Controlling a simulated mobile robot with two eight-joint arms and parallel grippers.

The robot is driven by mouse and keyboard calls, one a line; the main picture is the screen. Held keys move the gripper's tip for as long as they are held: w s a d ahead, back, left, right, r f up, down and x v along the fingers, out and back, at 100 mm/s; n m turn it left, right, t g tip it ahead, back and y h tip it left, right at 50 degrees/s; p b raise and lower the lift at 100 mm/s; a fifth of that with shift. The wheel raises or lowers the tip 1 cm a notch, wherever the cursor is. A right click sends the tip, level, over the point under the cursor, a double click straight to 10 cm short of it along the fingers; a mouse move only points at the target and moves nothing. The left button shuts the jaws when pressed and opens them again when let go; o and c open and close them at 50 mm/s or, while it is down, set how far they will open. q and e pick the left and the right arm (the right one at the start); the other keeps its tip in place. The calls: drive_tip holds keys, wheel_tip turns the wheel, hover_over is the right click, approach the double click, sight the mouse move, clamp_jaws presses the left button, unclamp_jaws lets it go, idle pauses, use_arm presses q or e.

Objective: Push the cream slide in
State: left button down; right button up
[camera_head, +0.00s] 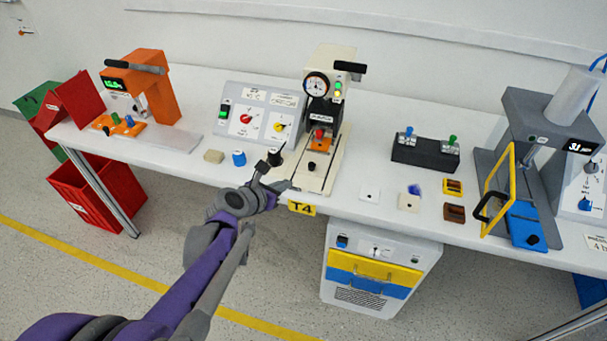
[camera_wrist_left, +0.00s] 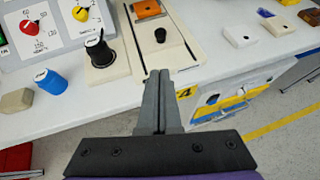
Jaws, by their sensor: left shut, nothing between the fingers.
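The cream slide (camera_head: 317,181) is on the cream press (camera_head: 333,64) at the middle of the table. It carries an orange block (camera_head: 319,134) and a black knob (camera_head: 312,165) nearer the front. In the left wrist view the slide (camera_wrist_left: 176,53) reaches toward the table's front edge, with its black knob (camera_wrist_left: 160,35) standing up. My left gripper (camera_head: 289,185) is shut and empty, beside the slide's front end. In the left wrist view the gripper's fingertips (camera_wrist_left: 158,72) are just in front of the slide; I cannot tell whether they touch it. My right gripper is not in view.
A black knob on a cream base (camera_wrist_left: 98,50) stands close left of the slide, with a blue knob (camera_wrist_left: 50,81) farther left. A control panel (camera_head: 264,110) stands behind them. White blocks (camera_head: 370,193) lie to the right. A yellow T4 label (camera_head: 302,208) is on the front edge.

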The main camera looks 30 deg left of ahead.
use_arm(q)
approach(307, 168)
drive_tip(key=shift+d+f+b, duration=0.2)
drive_tip(key=shift+d+f, duration=0.1)
drive_tip(key=shift+f, duration=0.25)
drive_tip(key=shift+d+f+b, duration=0.15)
drive_tip(key=shift+d+f, duration=0.1)
drive_tip(key=shift+f, duration=0.3)
drive_tip(key=w, duration=0.3)
drive_tip(key=shift+w+f, duration=0.1)
drive_tip(key=shift+w, duration=0.7)
drive_tip(key=w, duration=0.2)
drive_tip(key=w+a, duration=0.1)
drive_tip(key=w, duration=0.1)
drive_tip(key=shift+b, duration=0.35)
drive_tip(key=shift+w, duration=0.1)
drive_tip(key=shift+a+r, duration=0.1)
drive_tip(key=shift+r, duration=0.1)
